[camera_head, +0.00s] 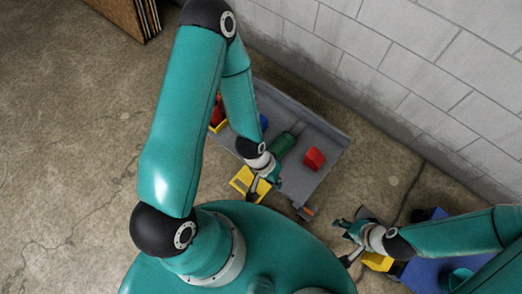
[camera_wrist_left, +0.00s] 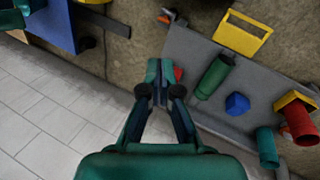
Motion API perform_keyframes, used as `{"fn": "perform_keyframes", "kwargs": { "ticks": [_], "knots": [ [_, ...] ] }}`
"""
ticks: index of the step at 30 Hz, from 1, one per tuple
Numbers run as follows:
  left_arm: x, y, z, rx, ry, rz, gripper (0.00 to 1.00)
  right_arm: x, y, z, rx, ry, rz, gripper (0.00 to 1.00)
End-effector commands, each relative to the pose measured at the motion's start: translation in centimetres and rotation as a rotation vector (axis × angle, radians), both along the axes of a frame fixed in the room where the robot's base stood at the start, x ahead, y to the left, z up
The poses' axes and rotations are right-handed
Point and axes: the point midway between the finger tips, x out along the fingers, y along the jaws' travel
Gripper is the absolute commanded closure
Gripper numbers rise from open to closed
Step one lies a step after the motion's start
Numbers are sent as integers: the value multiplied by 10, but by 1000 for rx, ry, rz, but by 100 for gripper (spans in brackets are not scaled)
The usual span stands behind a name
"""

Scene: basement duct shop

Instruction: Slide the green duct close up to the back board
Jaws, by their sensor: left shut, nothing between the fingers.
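The green duct (camera_head: 283,146) lies on the grey bench top (camera_head: 297,182), partly behind my left wrist in the head view. It also shows whole in the left wrist view (camera_wrist_left: 213,78), lying to the right of my fingers. The back board (camera_head: 302,113) is the raised grey edge on the wall side; bare surface lies between it and the duct. My left gripper (camera_head: 262,184) is shut and empty, its fingertips (camera_wrist_left: 160,72) apart from the duct. My right gripper (camera_head: 346,242) is open and empty, off the bench's right end.
A red block (camera_head: 314,158) lies right of the duct, mostly hidden behind my fingers in the wrist view. A yellow frame (camera_wrist_left: 243,35) sits at the front edge.

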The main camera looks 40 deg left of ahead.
Motion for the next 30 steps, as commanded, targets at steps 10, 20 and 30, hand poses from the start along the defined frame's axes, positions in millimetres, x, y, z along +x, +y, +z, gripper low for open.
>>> {"fn": "perform_keyframes", "kwargs": {
  "ticks": [10, 20, 30],
  "knots": [
    [27, 15, -135, -31, 16, -98, 100, 0, 0, -140, 0, 1, 0, 60],
    [58, 75, -265, 118, 34, -205, 100, 0, 0, -269, 0, 1, 0, 60],
    [92, 145, -339, 331, 12, -238, 100, 0, 0, -348, 0, 0, 0, 60]
  ]
}}
